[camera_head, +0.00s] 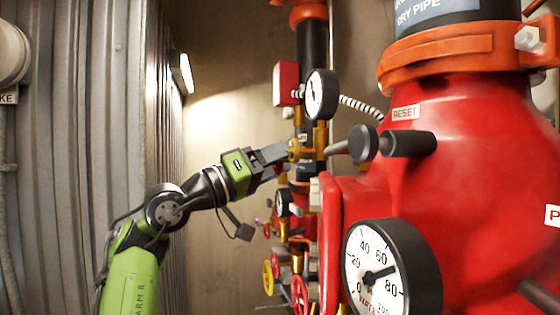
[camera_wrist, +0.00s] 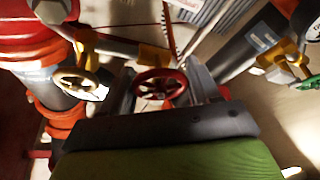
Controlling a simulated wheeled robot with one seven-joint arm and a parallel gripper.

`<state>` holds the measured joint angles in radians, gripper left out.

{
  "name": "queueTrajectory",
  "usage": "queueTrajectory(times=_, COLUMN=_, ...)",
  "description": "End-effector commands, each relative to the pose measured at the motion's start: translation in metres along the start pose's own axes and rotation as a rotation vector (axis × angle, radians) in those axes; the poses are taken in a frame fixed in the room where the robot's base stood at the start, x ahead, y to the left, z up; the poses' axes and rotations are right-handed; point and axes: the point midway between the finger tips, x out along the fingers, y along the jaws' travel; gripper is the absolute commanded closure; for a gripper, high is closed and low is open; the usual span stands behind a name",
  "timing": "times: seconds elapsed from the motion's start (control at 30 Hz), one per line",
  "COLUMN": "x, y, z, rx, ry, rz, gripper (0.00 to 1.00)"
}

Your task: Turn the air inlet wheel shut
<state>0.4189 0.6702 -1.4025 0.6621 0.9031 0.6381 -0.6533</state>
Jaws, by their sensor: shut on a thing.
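A small red handwheel (camera_wrist: 160,84) with spokes sits between the two fingers of my gripper (camera_wrist: 163,88) in the wrist view. The fingers stand on either side of its rim and are shut on it. No readable label shows which valve it belongs to. In the head view my gripper (camera_head: 284,154) reaches right to a brass valve fitting (camera_head: 299,150) below a small gauge. There the fingers cover the wheel, so its turn position cannot be told.
A large red valve body (camera_head: 465,185) with a water gauge (camera_head: 388,270) fills the right. A black knob (camera_head: 363,143) stands out near my gripper. Yellow (camera_head: 268,277) and red (camera_head: 299,294) wheels sit lower down. A corrugated wall (camera_head: 85,120) is at left.

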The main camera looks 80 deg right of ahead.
Motion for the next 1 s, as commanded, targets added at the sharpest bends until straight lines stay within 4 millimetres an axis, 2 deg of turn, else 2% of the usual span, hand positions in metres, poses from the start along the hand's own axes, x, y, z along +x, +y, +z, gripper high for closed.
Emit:
queueTrajectory(times=0.6, x=0.0003, y=-0.0001, z=0.0013, rx=0.501, ry=-0.002, rz=0.215, gripper=0.69)
queueTrajectory(times=1.0, x=0.0002, y=-0.0005, z=0.0019, rx=0.679, ry=-0.005, rz=0.284, gripper=0.69)
